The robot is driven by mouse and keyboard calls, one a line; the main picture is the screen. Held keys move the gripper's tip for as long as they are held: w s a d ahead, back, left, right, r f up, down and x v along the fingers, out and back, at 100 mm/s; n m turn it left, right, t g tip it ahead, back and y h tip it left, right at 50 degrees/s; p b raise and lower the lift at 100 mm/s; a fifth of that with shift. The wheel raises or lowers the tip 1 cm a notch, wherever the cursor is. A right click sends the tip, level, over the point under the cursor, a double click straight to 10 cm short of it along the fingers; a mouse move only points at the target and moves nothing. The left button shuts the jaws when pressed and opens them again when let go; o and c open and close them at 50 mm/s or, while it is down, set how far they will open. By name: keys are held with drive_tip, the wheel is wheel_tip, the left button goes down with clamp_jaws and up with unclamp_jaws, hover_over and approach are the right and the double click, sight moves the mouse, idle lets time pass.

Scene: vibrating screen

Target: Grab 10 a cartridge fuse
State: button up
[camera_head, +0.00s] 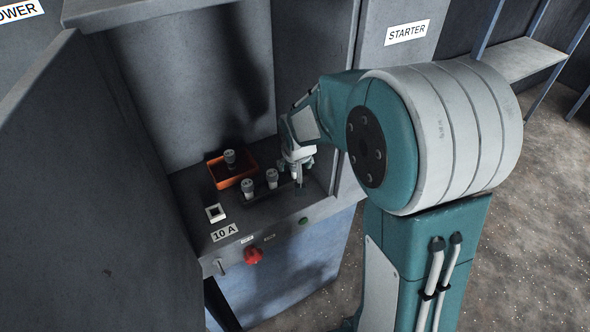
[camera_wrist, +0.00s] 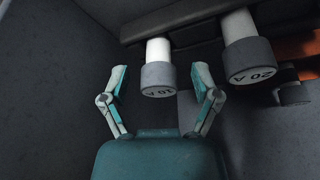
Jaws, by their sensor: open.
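The 10 A cartridge fuse (camera_wrist: 158,78) has a white body and a grey cap marked "10 A"; it sits in a dark holder (camera_wrist: 130,30). My gripper (camera_wrist: 160,72) is open, with one finger on each side of the fuse's cap and a gap showing at both sides. In the head view my gripper (camera_head: 298,160) is over the right end of the fuse row and mostly hides the fuse there. A 20 A fuse (camera_wrist: 248,62) stands beside the 10 A one in the wrist view.
Two more fuses (camera_head: 247,187) (camera_head: 272,178) stand left of my gripper. An orange tray (camera_head: 222,185) holding a fuse (camera_head: 230,157) is behind them. Cabinet walls enclose the shelf.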

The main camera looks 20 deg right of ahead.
clamp_jaws()
drive_tip(key=shift+r, duration=0.15)
